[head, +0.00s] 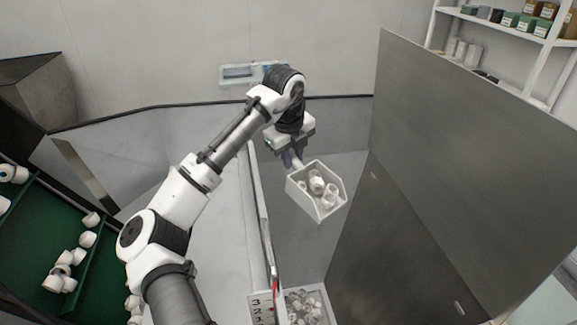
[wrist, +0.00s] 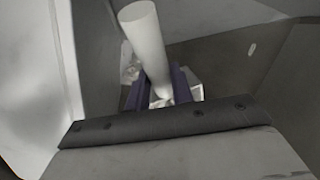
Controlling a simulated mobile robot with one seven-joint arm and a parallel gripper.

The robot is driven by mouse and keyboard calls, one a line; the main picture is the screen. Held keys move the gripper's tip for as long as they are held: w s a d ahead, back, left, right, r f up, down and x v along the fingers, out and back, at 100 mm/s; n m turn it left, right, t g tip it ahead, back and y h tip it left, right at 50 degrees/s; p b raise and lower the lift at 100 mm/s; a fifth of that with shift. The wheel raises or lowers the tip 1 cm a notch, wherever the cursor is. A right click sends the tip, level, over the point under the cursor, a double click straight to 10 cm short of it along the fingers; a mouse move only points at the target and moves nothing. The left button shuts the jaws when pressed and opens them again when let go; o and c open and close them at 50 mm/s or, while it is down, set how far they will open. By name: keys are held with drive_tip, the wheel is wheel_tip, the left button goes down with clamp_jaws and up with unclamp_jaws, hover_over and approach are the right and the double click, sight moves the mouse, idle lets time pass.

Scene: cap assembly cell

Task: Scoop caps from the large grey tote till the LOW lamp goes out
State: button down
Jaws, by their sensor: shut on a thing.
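My gripper (head: 291,158) is shut on the handle of a white scoop (head: 331,207), high above the floor in the middle of the head view. Several white caps (head: 317,184) lie in the scoop, which is slightly tilted. In the wrist view the scoop's pale round handle (wrist: 143,40) stands between my gripper's dark fingers (wrist: 158,88); the scoop's bowl is mostly hidden behind them. A grey container (head: 329,291) with several caps in it is at the bottom edge, partly cut off. I cannot tell whether it is the large grey tote. No lamp is clearly readable as LOW.
A tall grey panel (head: 450,170) rises at the right of the scoop. A thin upright wall edge (head: 256,190) runs at its left. A green surface (head: 30,235) with several white caps is at the far left. A plate with marks (head: 262,308) and a small red spot (head: 274,284) are low in the middle.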

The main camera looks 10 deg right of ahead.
drive_tip(key=shift+s+d+r+t+y+b, duration=0.3)
drive_tip(key=shift+s+r+t+y+b, duration=0.15)
drive_tip(key=shift+t+b, duration=0.4)
drive_tip(key=s+d+r+m+t+y+b, duration=0.1)
drive_tip(key=s+d+r+t+y+b, duration=0.2)
drive_tip(key=s+r+t, duration=0.3)
drive_tip(key=shift+s+d+r+t+y+b, duration=0.35)
drive_tip(key=shift+s+d+t+b, duration=0.1)
drive_tip(key=shift+s+d+b, duration=0.45)
drive_tip(key=shift+w, duration=0.1)
